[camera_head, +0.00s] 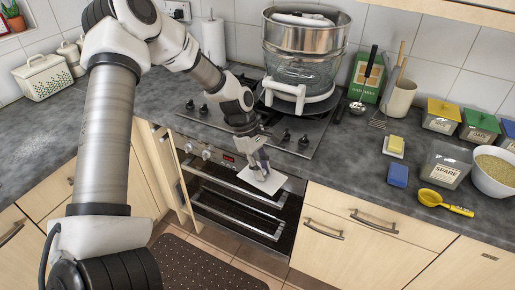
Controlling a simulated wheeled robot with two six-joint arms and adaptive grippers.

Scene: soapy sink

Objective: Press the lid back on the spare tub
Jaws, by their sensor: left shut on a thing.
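The spare tub (443,168) is a clear grey box with a white SPARE label. It stands on the right part of the counter, and no coloured lid shows on it. My left gripper (261,172) points down in front of the hob, beyond the counter's front edge and above the oven front. It is shut on a flat, pale, square piece that looks like the lid (277,181). The gripper hides part of this piece. It is well left of the tub and apart from it. My right gripper is not in view.
Near the tub are a white bowl (492,173) of grain, a yellow scoop (445,203), a blue sponge (398,176) and a yellow block (396,143). Several lidded tubs (441,115) stand behind. A steamer pot (303,55) sits on the hob (235,119). The counter left of the sponge is clear.

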